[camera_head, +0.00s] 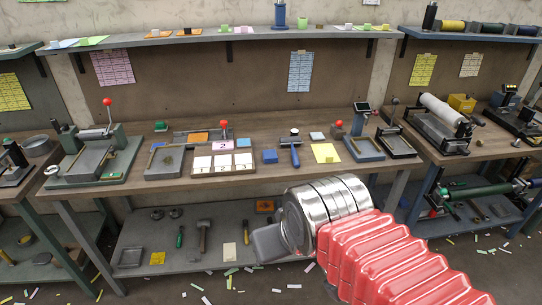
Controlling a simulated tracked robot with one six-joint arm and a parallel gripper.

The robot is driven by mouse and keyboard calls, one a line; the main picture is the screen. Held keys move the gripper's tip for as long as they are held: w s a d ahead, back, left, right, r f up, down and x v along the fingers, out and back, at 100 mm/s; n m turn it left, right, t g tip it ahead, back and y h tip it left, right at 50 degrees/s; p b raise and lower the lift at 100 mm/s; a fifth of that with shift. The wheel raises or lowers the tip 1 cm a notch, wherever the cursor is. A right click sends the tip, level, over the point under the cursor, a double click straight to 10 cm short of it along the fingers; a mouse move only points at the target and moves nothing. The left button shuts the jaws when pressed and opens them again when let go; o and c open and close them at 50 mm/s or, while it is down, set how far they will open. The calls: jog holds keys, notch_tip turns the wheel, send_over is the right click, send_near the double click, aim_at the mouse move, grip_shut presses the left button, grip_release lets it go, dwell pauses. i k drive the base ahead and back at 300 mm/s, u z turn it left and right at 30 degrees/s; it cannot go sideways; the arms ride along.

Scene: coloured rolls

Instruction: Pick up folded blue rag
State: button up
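A small blue folded-looking piece (270,156), which looks like the blue rag, lies on the wooden workbench (260,178) near its front edge. It is between the white-tiled tray and a blue-handled tool. My gripper (268,243) shows as a grey end beyond the silver wrist and red bellows of my arm. In the picture it is below the blue piece and apart from it. Its fingertips are not clearly seen, so I cannot tell if it is open.
A tray with white tiles (222,163) is left of the blue piece, and a blue-handled tool (295,150) is right of it. A yellow sheet (325,153) lies farther right. A lower shelf (190,240) holds a mallet and other tools. Paper scraps litter the floor.

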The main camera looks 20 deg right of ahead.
aim_at(270, 156)
jog(key=i, duration=1.45)
jog(key=u, duration=0.05)
